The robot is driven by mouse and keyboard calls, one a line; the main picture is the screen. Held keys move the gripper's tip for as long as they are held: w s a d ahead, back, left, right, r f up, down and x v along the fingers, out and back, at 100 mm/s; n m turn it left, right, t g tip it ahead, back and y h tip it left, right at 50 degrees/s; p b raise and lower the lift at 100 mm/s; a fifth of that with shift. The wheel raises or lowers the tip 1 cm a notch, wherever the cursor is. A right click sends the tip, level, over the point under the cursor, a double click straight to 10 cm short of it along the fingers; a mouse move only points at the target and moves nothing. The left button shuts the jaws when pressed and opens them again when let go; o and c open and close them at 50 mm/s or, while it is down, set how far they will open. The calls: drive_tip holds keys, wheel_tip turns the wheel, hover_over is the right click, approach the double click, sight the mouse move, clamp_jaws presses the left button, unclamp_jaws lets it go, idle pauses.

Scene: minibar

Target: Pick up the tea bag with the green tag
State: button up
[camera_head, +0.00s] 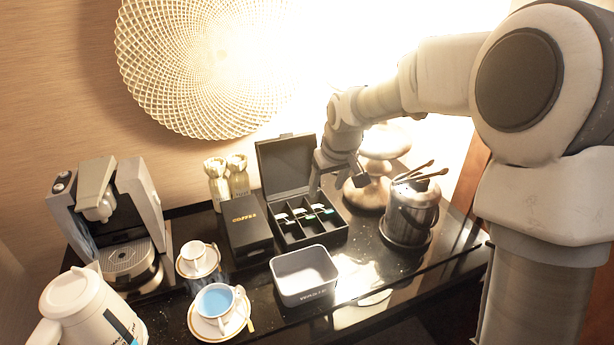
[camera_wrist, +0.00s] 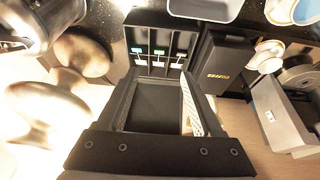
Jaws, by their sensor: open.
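The tea bag with the green tag (camera_wrist: 158,51) lies in the middle compartment of the black tea box. In the head view its tag (camera_head: 308,216) shows between two other tags, one white and one blue. The tea box (camera_head: 325,235) stands open, its lid (camera_head: 284,163) upright at the back. My gripper (camera_head: 338,182) is open and empty, above the back right part of the box, near the lid. In the wrist view its fingers (camera_wrist: 158,78) reach toward the compartments, apart from the tags.
A black coffee box (camera_head: 246,222) stands left of the tea box, and a grey bin (camera_head: 304,275) in front. A metal ice bucket (camera_head: 412,212) with dark-handled tools and a bronze lamp base (camera_head: 370,190) stand to the right. Cups, a kettle and a coffee machine (camera_head: 115,215) are at left.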

drive_tip(key=w+f, duration=0.1)
drive_tip(key=w, duration=0.1)
drive_tip(key=p, duration=0.1)
hover_over(311, 218)
drive_tip(key=s+d, duration=0.1)
drive_tip(key=s, duration=0.1)
wheel_tip(311, 218, down, 12)
drive_tip(key=shift+y, duration=0.3)
drive_tip(key=shift+p+x, duration=0.85)
drive_tip(key=shift+x, duration=1.55)
clamp_jaws()
